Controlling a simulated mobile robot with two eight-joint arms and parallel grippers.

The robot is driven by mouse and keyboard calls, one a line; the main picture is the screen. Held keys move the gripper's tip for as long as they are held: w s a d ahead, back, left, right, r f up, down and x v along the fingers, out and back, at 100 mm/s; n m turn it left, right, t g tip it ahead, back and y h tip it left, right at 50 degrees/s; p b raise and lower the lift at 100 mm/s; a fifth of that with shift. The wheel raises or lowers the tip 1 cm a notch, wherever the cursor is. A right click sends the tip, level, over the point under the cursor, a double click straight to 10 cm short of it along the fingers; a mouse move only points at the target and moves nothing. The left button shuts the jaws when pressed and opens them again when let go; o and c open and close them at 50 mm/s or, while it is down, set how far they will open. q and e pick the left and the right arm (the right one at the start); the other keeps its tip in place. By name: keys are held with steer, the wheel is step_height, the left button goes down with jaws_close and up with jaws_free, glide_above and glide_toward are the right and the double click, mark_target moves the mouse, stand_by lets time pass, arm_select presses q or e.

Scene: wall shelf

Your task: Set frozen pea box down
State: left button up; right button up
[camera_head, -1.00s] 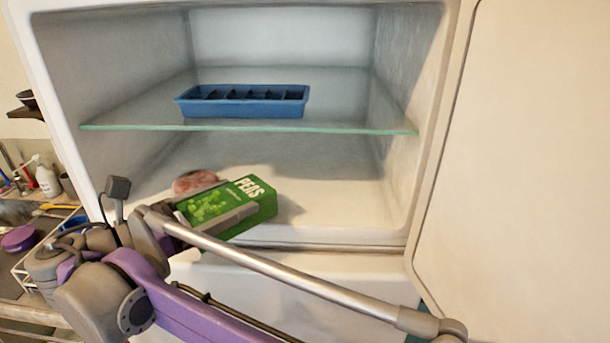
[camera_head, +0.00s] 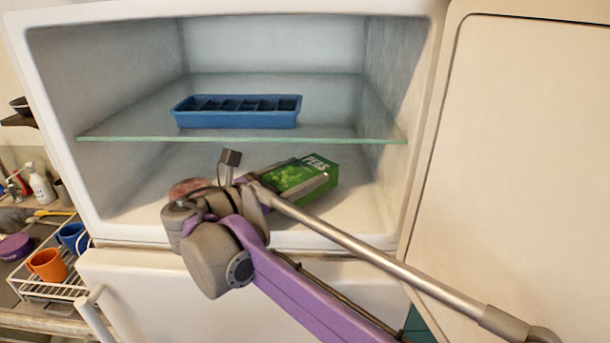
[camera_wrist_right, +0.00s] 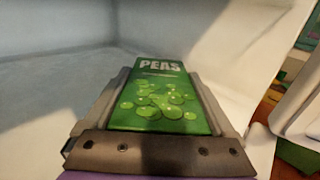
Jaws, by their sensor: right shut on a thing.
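The frozen pea box (camera_head: 312,172) is green with white "PEAS" lettering. It is inside the freezer compartment (camera_head: 375,215), below the glass shelf, towards the right of the middle. My right gripper (camera_head: 290,182) is shut on the box from its near left side. In the right wrist view the box (camera_wrist_right: 160,95) lies between the two fingers of the gripper (camera_wrist_right: 158,110), with its lettered end beyond the fingertips. I cannot tell whether the box touches the compartment floor. My left gripper is not in view.
A blue ice tray (camera_head: 236,112) stands on the glass shelf (camera_head: 350,134) above. A reddish item (camera_head: 188,187) lies on the compartment floor at left, partly hidden by my wrist. The open freezer door (camera_head: 520,160) stands at right. Floor right of the box is clear.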

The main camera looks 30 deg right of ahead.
steer(key=shift+w+d+f, duration=0.3)
steer(key=shift+d+f, duration=0.45)
steer(key=shift+s+a, duration=0.1)
steer(key=shift+f, duration=0.1)
steer(key=o, duration=1.4)
steer(key=b+v, duration=0.1)
steer(key=v, duration=1.1)
